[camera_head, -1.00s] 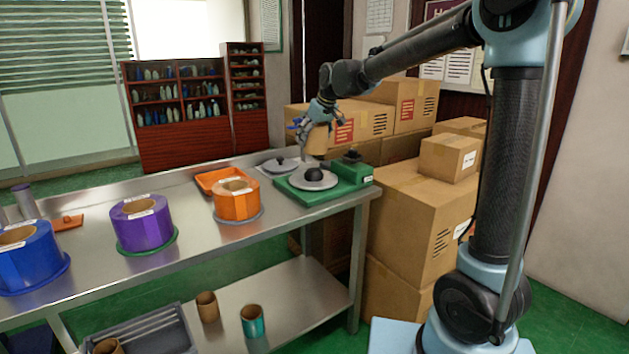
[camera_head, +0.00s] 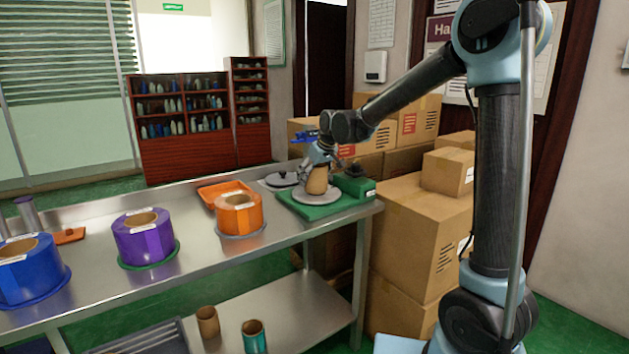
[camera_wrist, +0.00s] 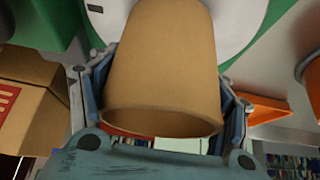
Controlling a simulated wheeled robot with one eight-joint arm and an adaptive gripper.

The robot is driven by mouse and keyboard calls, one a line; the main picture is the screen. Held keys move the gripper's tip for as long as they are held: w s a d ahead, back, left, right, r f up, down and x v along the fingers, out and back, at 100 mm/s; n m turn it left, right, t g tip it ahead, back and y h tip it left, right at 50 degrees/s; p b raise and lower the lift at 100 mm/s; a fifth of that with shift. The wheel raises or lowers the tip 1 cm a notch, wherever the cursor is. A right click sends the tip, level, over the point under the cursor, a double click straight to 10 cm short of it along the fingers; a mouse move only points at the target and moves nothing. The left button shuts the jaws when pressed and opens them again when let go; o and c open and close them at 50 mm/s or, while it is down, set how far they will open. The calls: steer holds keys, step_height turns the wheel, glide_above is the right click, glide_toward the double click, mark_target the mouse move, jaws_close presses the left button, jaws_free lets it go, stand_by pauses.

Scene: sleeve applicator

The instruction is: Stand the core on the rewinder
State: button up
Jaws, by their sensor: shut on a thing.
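The core (camera_head: 317,181) is a plain brown cardboard tube. My gripper (camera_head: 318,163) is shut on it, and in the wrist view a finger lies along each side of the core (camera_wrist: 165,65). The core is roughly upright over the grey disc (camera_head: 302,195) of the rewinder, whose green base (camera_head: 312,211) sits at the right end of the bench. Its lower end looks at or just above the disc; I cannot tell whether it touches. The dark hub at the disc's middle is hidden by the core. The pale disc (camera_wrist: 232,25) also shows in the wrist view.
An orange roll (camera_head: 239,213), a purple roll (camera_head: 143,243) and a blue roll (camera_head: 25,283) stand along the bench. An orange tray (camera_head: 210,192) and a grey lidded plate (camera_head: 281,180) lie near the rewinder. Cardboard boxes (camera_head: 415,235) are stacked to the right.

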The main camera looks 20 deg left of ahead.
steer(key=shift+f, duration=0.4)
steer(key=o, duration=1.2)
steer(key=shift+c, duration=0.2)
steer(key=shift+r, duration=0.1)
